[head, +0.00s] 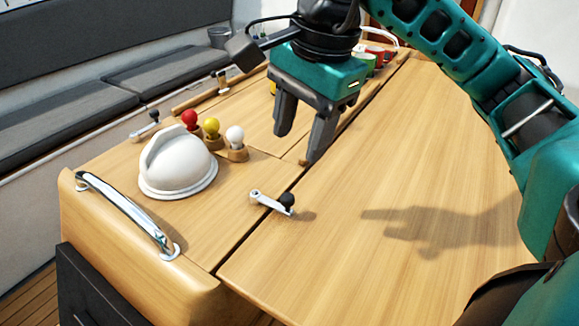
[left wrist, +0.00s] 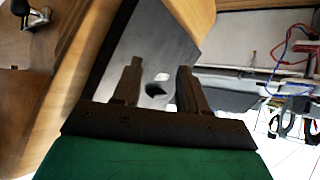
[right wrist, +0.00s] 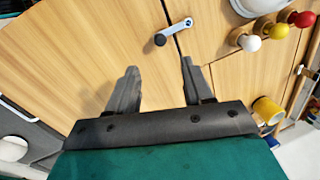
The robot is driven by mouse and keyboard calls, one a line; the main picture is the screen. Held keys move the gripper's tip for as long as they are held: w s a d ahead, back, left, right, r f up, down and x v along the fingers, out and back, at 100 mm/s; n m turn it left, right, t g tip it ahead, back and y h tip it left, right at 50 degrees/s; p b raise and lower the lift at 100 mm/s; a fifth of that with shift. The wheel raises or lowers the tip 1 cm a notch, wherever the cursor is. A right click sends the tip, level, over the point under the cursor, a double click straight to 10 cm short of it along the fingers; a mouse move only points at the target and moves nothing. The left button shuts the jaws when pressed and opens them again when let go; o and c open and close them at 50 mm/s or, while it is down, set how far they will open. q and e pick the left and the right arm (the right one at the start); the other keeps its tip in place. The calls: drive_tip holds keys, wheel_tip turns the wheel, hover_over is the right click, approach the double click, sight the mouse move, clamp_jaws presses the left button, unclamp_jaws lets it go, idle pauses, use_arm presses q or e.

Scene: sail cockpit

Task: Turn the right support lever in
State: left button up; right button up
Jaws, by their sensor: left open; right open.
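The support lever (head: 272,202), a small silver arm with a black knob, lies flat across the seam of the wooden table top in the head view. It also shows in the right wrist view (right wrist: 178,27), ahead of the fingertips. My right gripper (head: 296,147) is open and empty, pointing down above the table, behind the lever and apart from it. A similar lever (head: 146,124) sits at the table's far left edge. My left gripper (left wrist: 158,64) is open and empty in the left wrist view, and out of the head view.
A white dome (head: 178,165) and red, yellow and white knobs (head: 236,137) stand left of the lever. A chrome handrail (head: 125,210) runs along the near left end. Cups (head: 378,55) stand at the back. The right table leaf (head: 400,170) is clear.

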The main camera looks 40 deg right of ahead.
sight(289, 195)
drive_tip(key=f, duration=0.4)
drive_tip(key=w+f, duration=0.1)
drive_tip(key=f, duration=0.3)
drive_tip(key=w+f, duration=0.1)
drive_tip(key=f, duration=0.3)
drive_tip(key=shift+w+a+f+b, duration=0.1)
drive_tip(key=shift+w+f+b, duration=0.05)
drive_tip(key=shift+f+b, duration=0.2)
clamp_jaws()
